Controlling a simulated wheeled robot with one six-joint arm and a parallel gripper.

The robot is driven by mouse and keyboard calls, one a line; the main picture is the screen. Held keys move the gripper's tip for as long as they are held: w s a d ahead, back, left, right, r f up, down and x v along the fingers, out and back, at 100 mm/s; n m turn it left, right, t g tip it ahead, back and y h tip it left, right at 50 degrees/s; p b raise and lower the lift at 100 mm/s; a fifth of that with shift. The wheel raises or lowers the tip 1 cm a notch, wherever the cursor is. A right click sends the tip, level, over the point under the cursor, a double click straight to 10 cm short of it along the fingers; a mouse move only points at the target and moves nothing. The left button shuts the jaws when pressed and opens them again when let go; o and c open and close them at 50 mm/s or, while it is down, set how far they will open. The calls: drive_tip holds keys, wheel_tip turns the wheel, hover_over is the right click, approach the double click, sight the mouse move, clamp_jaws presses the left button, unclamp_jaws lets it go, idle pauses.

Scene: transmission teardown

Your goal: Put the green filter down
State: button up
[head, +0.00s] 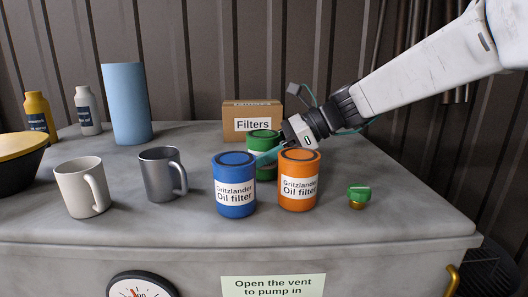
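The green filter (263,138) is a can with a green top. It stands behind the blue oil filter (235,191) and the orange oil filter (299,187), which hide much of its lower part. My gripper (270,156) reaches in from the right at the green filter's side, between the filters. Its fingers are partly hidden behind the orange filter, so I cannot see whether they close on the green filter. Whether the green filter's base touches the bench is also hidden.
A cardboard box labelled Filters (252,122) stands behind. To the left are a grey mug (158,173), a white mug (80,190) and a tall blue cylinder (126,104). A small green-capped brass part (358,196) lies right. The bench (410,190) is clear at right.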

drive_tip(key=shift+f, duration=0.1)
drive_tip(key=o, duration=1.2)
drive_tip(key=shift+d+r, duration=0.1)
drive_tip(key=shift+r, duration=0.1)
drive_tip(key=v, duration=1.1)
drive_tip(key=shift+d+r, duration=0.2)
drive_tip(key=shift+d, duration=0.15)
drive_tip(key=shift+s, duration=0.1)
